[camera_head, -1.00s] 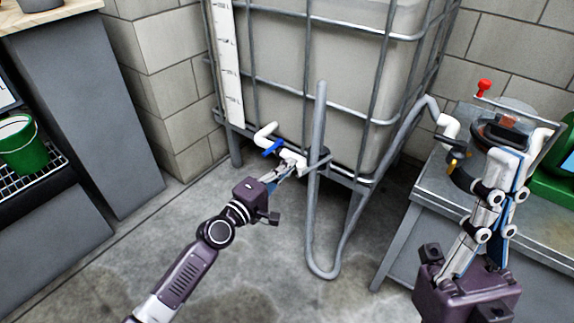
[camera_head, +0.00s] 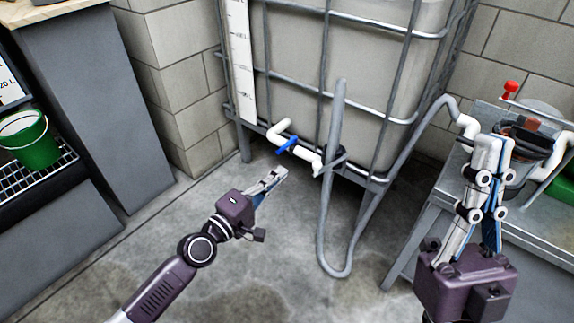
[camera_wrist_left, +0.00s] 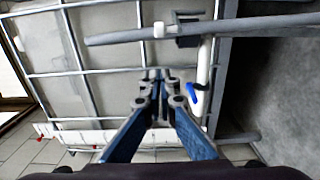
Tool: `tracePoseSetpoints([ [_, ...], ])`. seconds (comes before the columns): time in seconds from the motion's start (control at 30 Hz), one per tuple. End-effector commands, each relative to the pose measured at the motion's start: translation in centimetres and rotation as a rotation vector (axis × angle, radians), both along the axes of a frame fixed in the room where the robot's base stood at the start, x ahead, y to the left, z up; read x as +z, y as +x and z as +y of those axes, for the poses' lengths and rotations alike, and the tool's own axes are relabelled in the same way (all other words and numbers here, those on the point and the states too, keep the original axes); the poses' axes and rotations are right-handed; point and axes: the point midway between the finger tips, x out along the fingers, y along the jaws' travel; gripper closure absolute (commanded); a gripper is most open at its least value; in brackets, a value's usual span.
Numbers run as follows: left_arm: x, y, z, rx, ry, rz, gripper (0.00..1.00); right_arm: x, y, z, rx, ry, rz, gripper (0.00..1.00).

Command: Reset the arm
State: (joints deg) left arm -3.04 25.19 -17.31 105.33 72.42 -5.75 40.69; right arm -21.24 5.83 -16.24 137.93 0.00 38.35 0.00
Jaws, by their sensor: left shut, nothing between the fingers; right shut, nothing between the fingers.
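My left arm comes in from the lower left in the head view. Its gripper (camera_head: 276,179) is shut and empty, in the air in front of the caged tank, below and left of the white outlet pipe (camera_head: 278,131) with its blue valve handle (camera_head: 287,145). In the left wrist view the gripper (camera_wrist_left: 158,76) is closed, with the blue handle (camera_wrist_left: 192,93) to its right, apart from it. My right gripper (camera_head: 492,140) is shut and empty at the right, over the metal table, in front of the dark round device.
The caged tank (camera_head: 365,70) fills the back. A grey hose (camera_head: 331,190) hangs down in front of it. A metal table (camera_head: 545,205) stands at the right with a red-knobbed lever (camera_head: 510,87). A green bucket (camera_head: 33,142) sits on a grate at the left. Floor is open in between.

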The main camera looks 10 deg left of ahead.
Motion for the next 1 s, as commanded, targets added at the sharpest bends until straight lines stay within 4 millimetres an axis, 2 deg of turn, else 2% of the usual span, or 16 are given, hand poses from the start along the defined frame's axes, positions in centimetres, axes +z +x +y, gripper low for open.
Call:
tracePoseSetpoints([
  [0.13, 0.0, -1.3, 0.6, 0.0, 0.0, 0.0, 1.0, 0.1, -0.3, -0.1, 0.001, 0.004, -0.012, 1.0],
  [0.37, 0.1, -1.7, 0.7, 0.002, 0.002, -0.004, 1.0, 0.1, -0.4, -0.1, 0.001, 0.006, -0.017, 1.0],
  [0.47, 1.2, -1.9, 0.4, 0.019, 0.034, -0.056, 1.0, 0.1, -0.4, -0.1, 0.001, 0.006, -0.017, 1.0],
  [0.57, 4.0, -2.7, 0.0, 0.068, 0.12, -0.185, 1.0, 0.1, -0.4, -0.1, 0.001, 0.006, -0.017, 1.0],
  [0.67, 8.7, -4.3, -0.2, 0.164, 0.251, -0.386, 1.0, 0.1, -0.4, -0.1, 0.001, 0.006, -0.017, 1.0],
  [0.8, 16.6, -8.2, 0.0, 0.354, 0.45, -0.69, 1.0, 0.1, -0.4, -0.1, 0.001, 0.006, -0.017, 1.0],
  [0.9, 21.6, -11.6, 0.3, 0.5, 0.579, -0.875, 1.0, 0.1, -0.4, -0.1, 0.001, 0.006, -0.017, 1.0],
  [1.0, 25.4, -15.0, 0.5, 0.634, 0.686, -1.018, 1.0, 0.1, -0.4, -0.1, 0.001, 0.006, -0.017, 1.0],
])
